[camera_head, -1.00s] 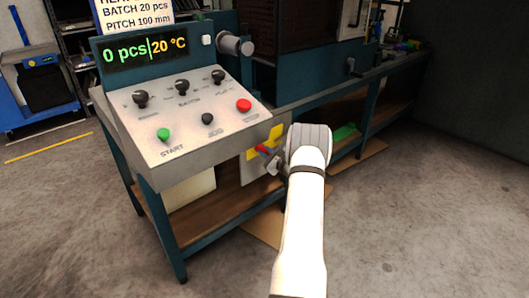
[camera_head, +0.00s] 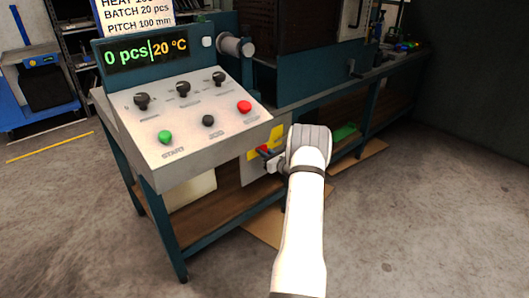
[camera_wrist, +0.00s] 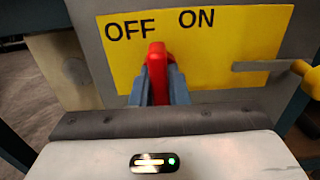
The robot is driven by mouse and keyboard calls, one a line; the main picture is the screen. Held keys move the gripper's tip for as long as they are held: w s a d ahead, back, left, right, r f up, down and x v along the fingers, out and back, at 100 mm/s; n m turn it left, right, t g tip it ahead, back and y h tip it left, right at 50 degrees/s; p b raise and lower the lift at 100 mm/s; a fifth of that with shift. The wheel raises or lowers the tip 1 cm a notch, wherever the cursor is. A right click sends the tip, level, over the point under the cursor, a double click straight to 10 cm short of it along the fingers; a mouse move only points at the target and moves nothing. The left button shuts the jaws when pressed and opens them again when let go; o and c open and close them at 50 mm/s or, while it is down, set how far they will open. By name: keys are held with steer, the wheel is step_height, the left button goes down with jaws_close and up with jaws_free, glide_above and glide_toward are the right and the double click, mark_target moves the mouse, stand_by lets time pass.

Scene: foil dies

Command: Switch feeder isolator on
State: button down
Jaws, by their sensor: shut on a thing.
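The feeder isolator is a red handle (camera_wrist: 157,62) on a yellow plate (camera_wrist: 235,60) marked OFF and ON. In the wrist view the handle stands nearly upright, between the two words and a little nearer OFF. My gripper (camera_wrist: 158,85) is shut on the red handle, with one blue-grey finger on each side of it. In the head view the yellow plate (camera_head: 250,155) is on the side of the control desk, and my gripper (camera_head: 270,156) reaches it from the right. The lower part of the handle is hidden by my fingers.
The sloped control panel (camera_head: 190,122) has knobs, a green START button (camera_head: 165,137) and a red button (camera_head: 244,107). Its display (camera_head: 147,49) reads 0 pcs and 20 °C. A yellow knob on a rod (camera_wrist: 302,70) is right of the plate. Open floor lies in front.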

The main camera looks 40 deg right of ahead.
stand_by(0.5)
steer(key=c, duration=1.4)
jaws_free()
steer(key=s+p, duration=0.1)
steer(key=s, duration=0.6)
steer(key=shift+s+d+p, duration=0.3)
steer(key=shift+s, duration=0.1)
